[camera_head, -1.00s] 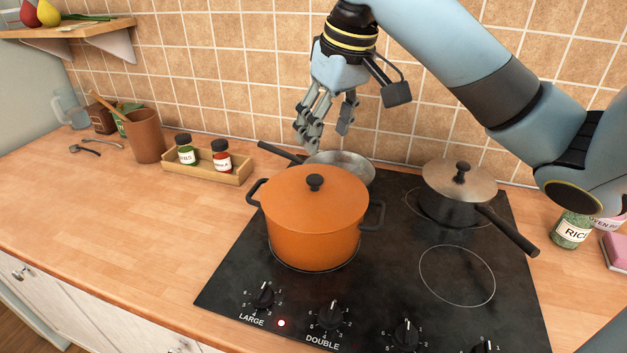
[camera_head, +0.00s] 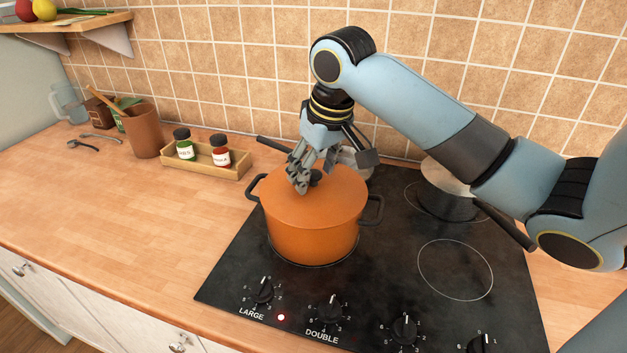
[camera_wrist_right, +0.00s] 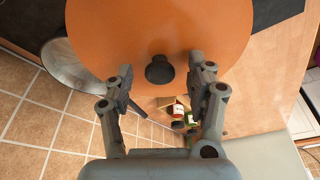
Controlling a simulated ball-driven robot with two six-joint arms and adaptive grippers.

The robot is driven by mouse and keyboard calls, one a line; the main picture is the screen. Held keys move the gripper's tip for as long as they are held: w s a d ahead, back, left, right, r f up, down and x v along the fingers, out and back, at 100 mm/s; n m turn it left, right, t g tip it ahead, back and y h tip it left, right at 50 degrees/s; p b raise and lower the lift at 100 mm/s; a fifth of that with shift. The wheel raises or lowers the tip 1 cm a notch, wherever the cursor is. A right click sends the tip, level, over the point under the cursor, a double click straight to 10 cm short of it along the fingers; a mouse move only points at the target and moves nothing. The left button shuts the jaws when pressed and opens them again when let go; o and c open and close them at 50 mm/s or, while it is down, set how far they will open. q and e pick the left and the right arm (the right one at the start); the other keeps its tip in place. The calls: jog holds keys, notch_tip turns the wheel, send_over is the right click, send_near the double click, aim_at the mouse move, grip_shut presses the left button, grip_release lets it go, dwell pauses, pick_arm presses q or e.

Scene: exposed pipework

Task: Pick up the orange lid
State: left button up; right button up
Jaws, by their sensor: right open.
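The orange lid (camera_head: 327,204) sits on the orange pot (camera_head: 312,240) on the black stove. Its dark knob (camera_head: 316,177) is partly hidden by my fingers in the head view. My right gripper (camera_head: 302,187) is low over the lid, at the knob. In the right wrist view the lid (camera_wrist_right: 115,35) fills the upper middle, and its knob (camera_wrist_right: 159,70) lies between the two spread fingers of my right gripper (camera_wrist_right: 160,84), with space on both sides. The right gripper is open and empty. My left gripper is not in view.
A metal pan (camera_wrist_right: 75,65) stands close behind the pot. A lidded saucepan (camera_head: 445,200) is to the right, partly behind my arm. A wooden tray (camera_head: 205,168) with two jars stands left on the counter. The counter's left front is clear.

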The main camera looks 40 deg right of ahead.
aim_at(313, 171)
grip_shut()
jog(key=shift+r, duration=0.1)
dwell(0.4)
jog(key=shift+r, duration=0.5)
jog(key=v, duration=0.3)
jog(key=shift+d+r+b, duration=0.1)
jog(key=shift+r+b, duration=0.2)
jog(key=s+a+r+p, duration=0.1)
jog(key=s+r, duration=0.5)
jog(key=s, duration=0.5)
jog(key=shift+a, duration=0.25)
